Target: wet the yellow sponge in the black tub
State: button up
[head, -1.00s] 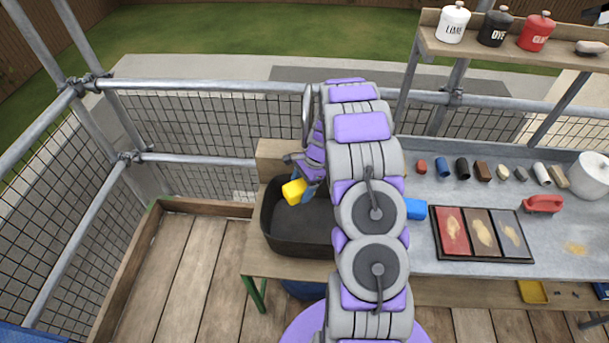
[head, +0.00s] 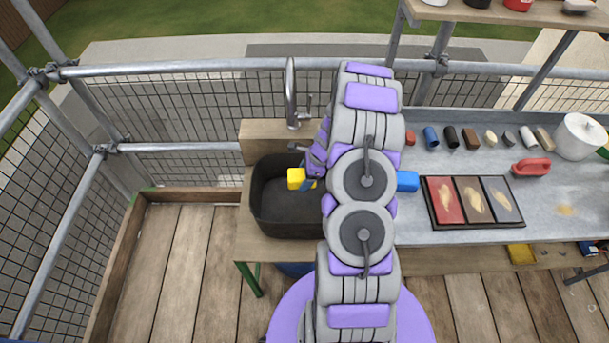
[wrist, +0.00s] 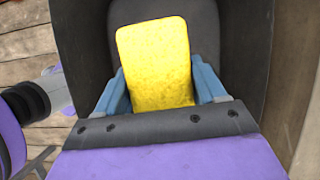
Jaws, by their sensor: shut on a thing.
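The yellow sponge (head: 297,179) is held in my gripper (head: 308,183) over the black tub (head: 262,215). In the wrist view the sponge (wrist: 155,65) sits upright between the two blue fingers of my gripper (wrist: 160,88), which are shut on its sides. The dark inside of the tub (wrist: 232,45) shows around and beyond it. I cannot tell whether the sponge touches the tub's floor, and no water can be made out. My arm hides the tub's right side in the head view.
A grey tap (head: 291,95) stands behind the tub. A blue block (head: 407,181) lies right of my arm. A tray of three coloured panels (head: 472,203), a red-handled tool (head: 531,167) and a white pot (head: 580,137) are on the bench to the right.

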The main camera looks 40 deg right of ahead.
aim_at(297, 175)
jog(key=shift+a+f+b, duration=0.2)
jog(key=shift+f+b, duration=0.1)
jog(key=shift+f, duration=0.95)
jog(key=shift+d+f+b, duration=0.15)
jog(key=shift+f+b, duration=0.15)
jog(key=shift+f, duration=1.15)
jog(key=shift+f+b, duration=0.9)
jog(key=shift+f, duration=2.35)
jog(key=shift+r, duration=0.15)
jog(key=shift+r+p, duration=5.95)
jog(key=shift+r, duration=1.1)
notch_tip(297, 175, up, 4)
jog(key=p, duration=0.3)
jog(key=shift+p, duration=0.35)
